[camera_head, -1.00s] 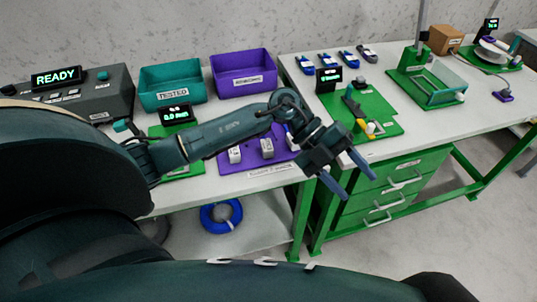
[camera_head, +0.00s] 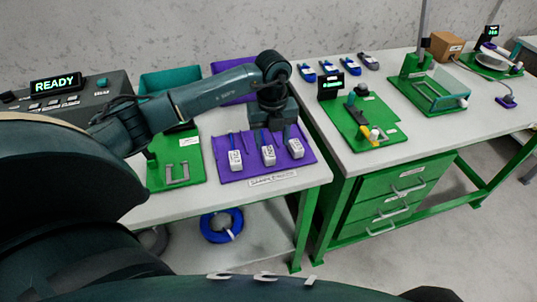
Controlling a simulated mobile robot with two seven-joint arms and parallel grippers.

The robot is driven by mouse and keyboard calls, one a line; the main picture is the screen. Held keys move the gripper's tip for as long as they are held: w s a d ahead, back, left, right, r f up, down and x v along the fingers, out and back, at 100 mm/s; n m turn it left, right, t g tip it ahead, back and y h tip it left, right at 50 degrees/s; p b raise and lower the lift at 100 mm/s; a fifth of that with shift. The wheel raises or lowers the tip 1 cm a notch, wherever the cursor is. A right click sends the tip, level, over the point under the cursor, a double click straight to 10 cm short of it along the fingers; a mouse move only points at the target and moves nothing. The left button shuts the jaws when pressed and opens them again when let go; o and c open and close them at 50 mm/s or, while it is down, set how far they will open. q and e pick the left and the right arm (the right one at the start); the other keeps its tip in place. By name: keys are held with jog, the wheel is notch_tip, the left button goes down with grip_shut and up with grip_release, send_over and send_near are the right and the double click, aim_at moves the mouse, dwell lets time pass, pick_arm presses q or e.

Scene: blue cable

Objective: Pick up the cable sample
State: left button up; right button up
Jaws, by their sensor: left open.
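Three cable samples with white tags lie side by side on a purple mat (camera_head: 228,174): a left one (camera_head: 236,161), a middle one (camera_head: 268,156) and a right one (camera_head: 296,148). My left gripper (camera_head: 275,134) points down over the back of the mat, just behind the middle and right samples. It is open. It hides the back ends of these samples, and I cannot tell whether its fingers touch them. My right gripper is not in view.
Behind my left arm stand a teal bin (camera_head: 170,82) and a purple bin (camera_head: 222,67). A green fixture (camera_head: 182,172) is left of the mat. A green board (camera_head: 365,120) stands on the right table. A blue cable coil (camera_head: 221,225) lies on the lower shelf.

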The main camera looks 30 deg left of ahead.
aim_at(269, 154)
pick_arm(q)
jog(key=f, duration=0.5)
jog(key=shift+s+a+f+p, duration=0.15)
jog(key=shift+s+a+p, duration=0.1)
jog(key=shift+p, duration=0.1)
jog(key=c, duration=1.1)
